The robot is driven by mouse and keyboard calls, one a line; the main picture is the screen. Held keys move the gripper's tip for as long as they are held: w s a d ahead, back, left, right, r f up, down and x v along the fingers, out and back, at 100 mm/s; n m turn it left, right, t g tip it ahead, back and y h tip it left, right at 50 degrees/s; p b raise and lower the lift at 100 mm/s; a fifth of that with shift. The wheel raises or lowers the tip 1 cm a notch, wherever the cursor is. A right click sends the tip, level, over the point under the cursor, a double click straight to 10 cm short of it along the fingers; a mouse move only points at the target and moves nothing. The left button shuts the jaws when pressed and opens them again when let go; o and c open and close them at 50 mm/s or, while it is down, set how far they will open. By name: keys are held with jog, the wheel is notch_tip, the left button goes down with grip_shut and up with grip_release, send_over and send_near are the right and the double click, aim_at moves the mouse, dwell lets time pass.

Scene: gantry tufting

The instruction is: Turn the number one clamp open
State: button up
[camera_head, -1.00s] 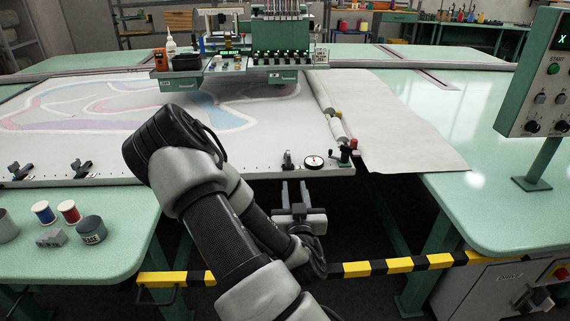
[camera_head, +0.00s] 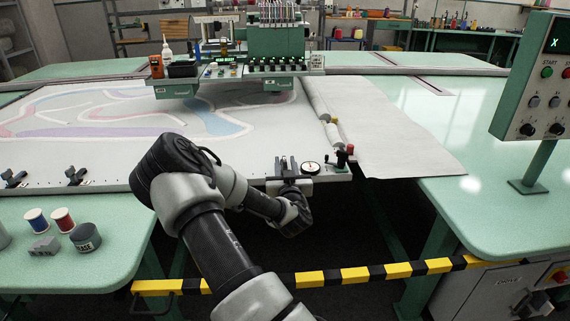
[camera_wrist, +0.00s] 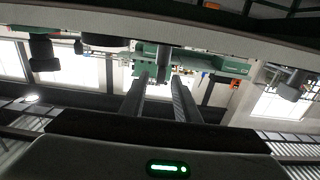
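Small dark clamps sit along the near edge of the white tufting frame (camera_head: 110,183). One clamp (camera_head: 77,176) and another clamp (camera_head: 14,178) are at the left. A third clamp shows in the wrist view (camera_wrist: 161,74) as a dark upright piece between my fingertips; in the head view my fingers largely hide it. No clamp number is legible. My gripper (camera_head: 287,162) is at the frame's near edge, left of the round dial gauge (camera_head: 311,168). In the wrist view its two fingers (camera_wrist: 160,80) are apart, with gaps beside the dark piece.
A red-knobbed post (camera_head: 350,150) stands right of the gauge. The green tufting head (camera_head: 280,42) is behind. A control panel (camera_head: 535,85) stands at the right. Spools (camera_head: 62,219) and a dark tin (camera_head: 86,237) are on the left table. A striped yellow-black bar (camera_head: 355,275) crosses low in front.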

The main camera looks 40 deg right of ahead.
jog(key=shift+w+d, duration=0.3)
jog(key=shift+w, duration=0.1)
jog(key=shift+c, duration=0.2)
grip_shut()
